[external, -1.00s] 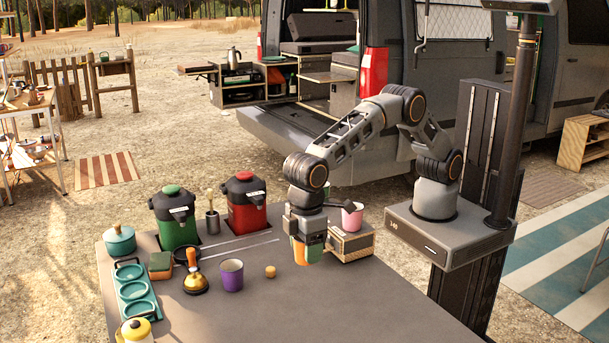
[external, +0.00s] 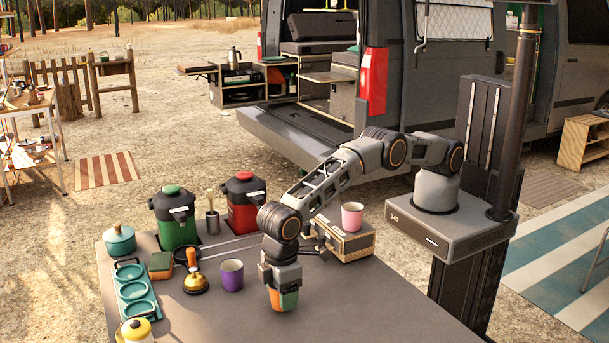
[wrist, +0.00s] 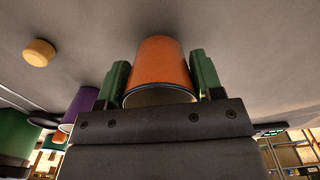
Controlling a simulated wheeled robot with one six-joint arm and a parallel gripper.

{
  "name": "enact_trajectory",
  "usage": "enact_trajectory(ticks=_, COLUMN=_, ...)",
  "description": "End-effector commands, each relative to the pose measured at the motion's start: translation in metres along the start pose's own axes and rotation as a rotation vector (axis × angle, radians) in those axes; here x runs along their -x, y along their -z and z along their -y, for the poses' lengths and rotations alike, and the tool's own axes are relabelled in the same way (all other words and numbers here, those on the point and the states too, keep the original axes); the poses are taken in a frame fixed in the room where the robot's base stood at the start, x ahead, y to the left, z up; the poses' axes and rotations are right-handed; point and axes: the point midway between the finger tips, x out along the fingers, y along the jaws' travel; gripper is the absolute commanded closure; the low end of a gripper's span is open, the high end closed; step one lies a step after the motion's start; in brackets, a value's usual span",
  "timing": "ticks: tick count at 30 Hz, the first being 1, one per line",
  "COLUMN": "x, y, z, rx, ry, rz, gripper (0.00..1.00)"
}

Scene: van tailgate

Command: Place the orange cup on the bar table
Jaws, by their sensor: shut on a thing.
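The orange cup (external: 289,301) is held between the green fingers of my gripper (external: 283,299), over the front middle of the grey-topped bar table (external: 355,312). In the wrist view the orange cup (wrist: 160,65) sits between the two green fingers (wrist: 161,80), with its open rim facing the camera. The cup is low over the table top; I cannot tell whether its base touches it. Part of the cup is hidden by a finger in the external view.
A pink cup (external: 352,216) stands on a wooden box (external: 345,245). A small round wooden piece (wrist: 39,52) lies nearby. The table's front right is clear.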

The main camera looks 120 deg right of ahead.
Motion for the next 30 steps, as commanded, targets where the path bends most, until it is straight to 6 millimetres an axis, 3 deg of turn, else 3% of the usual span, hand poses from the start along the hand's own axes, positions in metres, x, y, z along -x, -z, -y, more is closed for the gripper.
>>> enact_trajectory(ticks=14, x=-0.0125, y=0.0001, z=0.0001, rx=0.000, ry=0.000, rz=-0.002, gripper=0.64)
enact_trajectory(ticks=15, x=-0.0118, y=0.0001, z=0.0001, rx=0.000, ry=0.001, rz=-0.002, gripper=0.38)
enact_trajectory(ticks=21, x=-0.0113, y=0.0000, z=0.0001, rx=0.000, ry=0.000, rz=-0.001, gripper=0.19)
enact_trajectory(ticks=23, x=-0.0112, y=0.0000, z=0.0001, rx=0.000, ry=0.000, rz=-0.002, gripper=0.14)
enact_trajectory(ticks=30, x=-0.0096, y=0.0001, z=0.0001, rx=0.000, ry=0.001, rz=-0.002, gripper=0.14)
